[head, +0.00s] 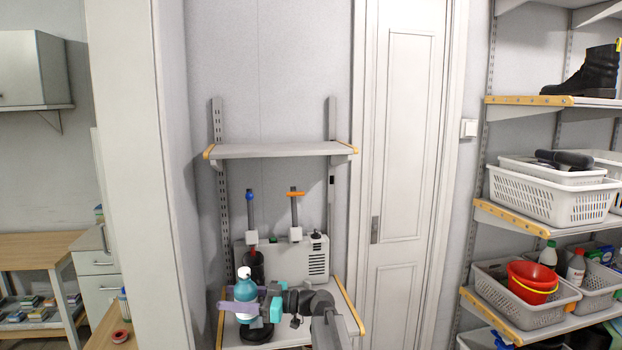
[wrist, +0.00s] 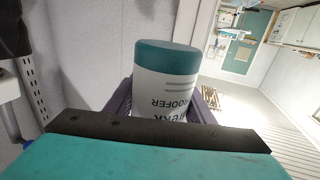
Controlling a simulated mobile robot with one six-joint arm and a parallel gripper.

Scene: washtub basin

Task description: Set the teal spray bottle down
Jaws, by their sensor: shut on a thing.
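The teal spray bottle (head: 245,291) has a white cap and is upright in the head view, over the lower shelf (head: 290,335). My gripper (head: 250,309), with purple fingers, is shut around its lower part. In the wrist view the bottle (wrist: 165,85) shows a white label with dark lettering, upside down, and a teal end. My gripper's purple fingers (wrist: 165,108) lie on both sides of it there. A black round thing (head: 257,334) shows just below the bottle. I cannot tell whether the bottle touches anything below.
A grey-white machine (head: 285,259) with two upright posts stands at the back of the lower shelf. An empty upper shelf (head: 280,151) hangs above. A tall cabinet side is at left, and shelves with baskets (head: 550,199) at right.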

